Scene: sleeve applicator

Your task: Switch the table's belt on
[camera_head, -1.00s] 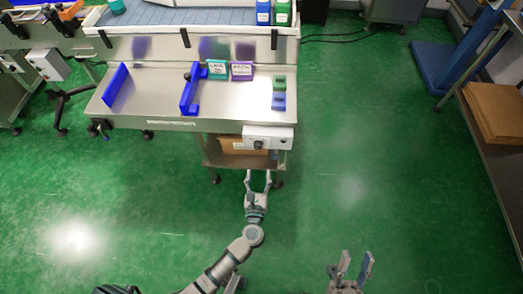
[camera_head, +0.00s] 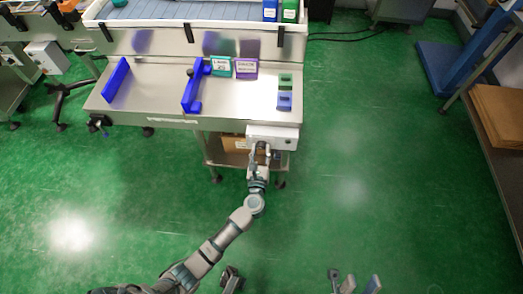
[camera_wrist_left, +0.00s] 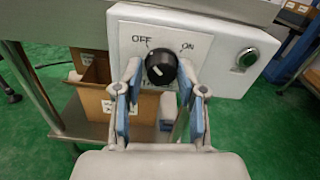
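The belt switch is a round black knob (camera_wrist_left: 160,67) on a white plate marked OFF at left and ON at right. A small white line shows on the knob's face; which label it points to I cannot tell. The knob sits on the white control box (camera_head: 284,136) under the table's right front edge. My left gripper (camera_head: 261,147) has reached the box. In the left wrist view its two fingers (camera_wrist_left: 160,80) stand on either side of the knob, tips against its sides. My right gripper (camera_head: 355,284) is open and empty at the bottom of the head view.
Below is an open cardboard box (camera_wrist_left: 106,95) on the lower shelf. The steel table (camera_head: 150,88) carries blue guides and small blocks.

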